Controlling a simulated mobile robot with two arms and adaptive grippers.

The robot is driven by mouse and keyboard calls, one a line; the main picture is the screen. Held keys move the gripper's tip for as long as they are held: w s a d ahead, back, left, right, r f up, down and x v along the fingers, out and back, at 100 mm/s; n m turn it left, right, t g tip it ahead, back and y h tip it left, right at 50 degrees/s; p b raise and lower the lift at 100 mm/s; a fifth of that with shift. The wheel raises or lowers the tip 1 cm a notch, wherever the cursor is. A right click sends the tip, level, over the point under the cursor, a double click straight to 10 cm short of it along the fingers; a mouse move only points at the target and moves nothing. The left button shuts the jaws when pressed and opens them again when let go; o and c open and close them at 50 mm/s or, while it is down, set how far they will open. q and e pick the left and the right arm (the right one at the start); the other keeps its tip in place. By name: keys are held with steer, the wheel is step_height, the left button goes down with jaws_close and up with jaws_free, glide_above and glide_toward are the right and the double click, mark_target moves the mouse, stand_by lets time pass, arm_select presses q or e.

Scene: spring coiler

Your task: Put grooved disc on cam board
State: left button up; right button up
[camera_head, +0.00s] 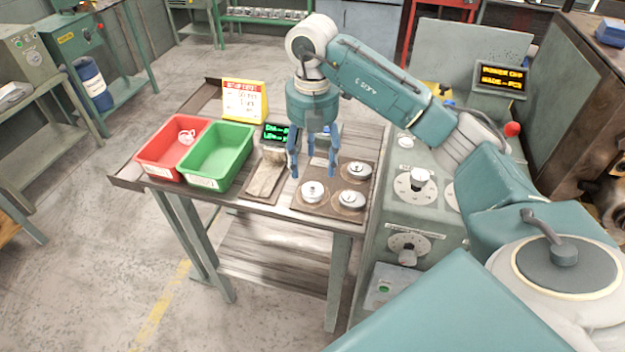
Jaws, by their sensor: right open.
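The cam board (331,193) is a brown board at the right end of the wooden bench. Three pale metal discs sit on it: one at the left (312,192), one at the front right (351,200) and one at the back right (359,170). I cannot tell which of them, if any, is the grooved disc; grooves are too small to see. My right gripper (313,174) points down with its blue fingers apart and empty, over the left disc. My left gripper is not in view.
A red bin (150,150) holding a small pale ring (186,137) and a green bin (243,150) stand on the left of the bench. A gauge with a green display (275,133) and a yellow sign (244,100) stand behind. The grey machine (385,262) borders the bench at right.

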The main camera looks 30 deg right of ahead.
step_height(320, 180, up, 4)
stand_by(0.7)
